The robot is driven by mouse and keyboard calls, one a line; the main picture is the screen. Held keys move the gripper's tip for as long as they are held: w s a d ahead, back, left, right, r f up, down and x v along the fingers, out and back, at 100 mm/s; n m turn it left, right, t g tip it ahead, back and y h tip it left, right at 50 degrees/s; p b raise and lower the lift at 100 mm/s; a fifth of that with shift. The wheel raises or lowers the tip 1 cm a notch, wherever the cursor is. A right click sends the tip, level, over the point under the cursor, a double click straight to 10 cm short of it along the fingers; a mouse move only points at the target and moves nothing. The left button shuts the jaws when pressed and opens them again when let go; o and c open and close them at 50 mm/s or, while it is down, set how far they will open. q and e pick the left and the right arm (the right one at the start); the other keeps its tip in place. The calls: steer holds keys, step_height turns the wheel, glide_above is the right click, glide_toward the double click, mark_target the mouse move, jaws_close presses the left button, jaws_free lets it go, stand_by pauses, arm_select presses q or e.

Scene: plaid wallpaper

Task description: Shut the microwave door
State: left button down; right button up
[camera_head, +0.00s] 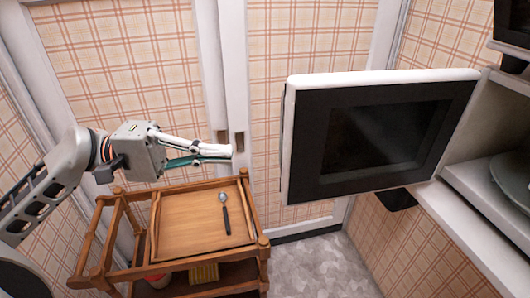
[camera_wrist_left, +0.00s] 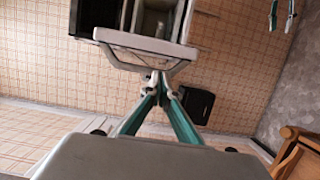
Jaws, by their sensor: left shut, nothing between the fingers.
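The microwave door (camera_head: 290,140) stands wide open in the head view, a white-edged panel with a dark window. Its right side is by the microwave body (camera_head: 470,165) at the right edge. My left gripper (camera_head: 230,152) is shut and empty, to the left of the door's free edge with a gap in the picture. In the left wrist view the shut fingertips (camera_wrist_left: 160,78) point at the pale door (camera_wrist_left: 145,52); touch cannot be told there. My right gripper (camera_wrist_left: 281,14) shows small at the top right of that view, its two teal fingers apart; it is not in the head view.
A wooden cart (camera_head: 190,255) with a spoon (camera_head: 225,210) on its top stands below my left gripper. A dark box-like thing (camera_head: 396,199) is below the door. Grey floor (camera_head: 310,265) is clear between cart and counter (camera_head: 450,225). Plaid walls stand behind.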

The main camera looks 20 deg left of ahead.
arm_select(q)
steer(key=p+x, duration=0.1)
steer(key=x, duration=0.8)
steer(key=shift+p, duration=0.4)
steer(key=shift+w+d, duration=0.1)
steer(key=shift+d, duration=0.05)
